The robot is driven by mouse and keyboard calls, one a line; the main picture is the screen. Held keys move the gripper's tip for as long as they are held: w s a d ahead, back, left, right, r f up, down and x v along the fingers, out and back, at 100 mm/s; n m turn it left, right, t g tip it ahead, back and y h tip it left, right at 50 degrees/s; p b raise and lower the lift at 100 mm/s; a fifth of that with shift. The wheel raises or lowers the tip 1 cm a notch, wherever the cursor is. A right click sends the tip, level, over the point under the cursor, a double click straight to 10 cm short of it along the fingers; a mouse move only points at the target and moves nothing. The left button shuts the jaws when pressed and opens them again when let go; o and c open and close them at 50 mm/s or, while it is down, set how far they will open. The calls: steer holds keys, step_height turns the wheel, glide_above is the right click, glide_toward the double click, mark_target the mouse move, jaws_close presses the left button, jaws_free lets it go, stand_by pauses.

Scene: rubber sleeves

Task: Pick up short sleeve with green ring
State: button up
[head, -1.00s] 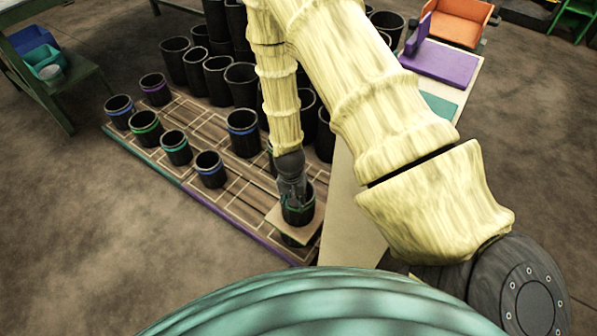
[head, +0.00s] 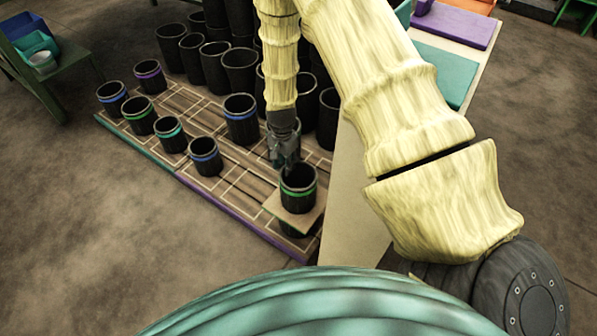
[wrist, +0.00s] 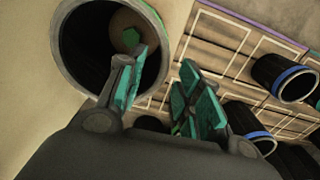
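A short black sleeve with a green ring (head: 298,188) stands upright on a small square board (head: 311,216), near the mat's front right corner. In the wrist view the open mouth of this sleeve (wrist: 65,62) fills the upper left. My gripper (head: 286,160) is open, just behind and above the sleeve's rim. In the wrist view my gripper (wrist: 163,62) has its left finger overlapping the sleeve's mouth and its right finger outside the rim. Nothing is held between the fingers. Another green-ringed sleeve (head: 140,116) stands at the mat's left.
Blue-ringed sleeves (head: 205,157), a teal-ringed sleeve (head: 171,135) and a purple-ringed sleeve (head: 150,77) stand on the wooden mat (head: 240,205). Plain black sleeves (head: 240,70) crowd behind my arm. A dark sleeve (head: 293,231) sits beneath the board. A pale panel (head: 345,190) lies to the right.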

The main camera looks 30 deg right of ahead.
step_height(320, 180, down, 6)
steer(key=b, duration=0.1)
steer(key=shift+f+b, duration=0.15)
steer(key=shift+b, duration=0.25)
steer(key=shift+w, duration=0.1)
jaws_close()
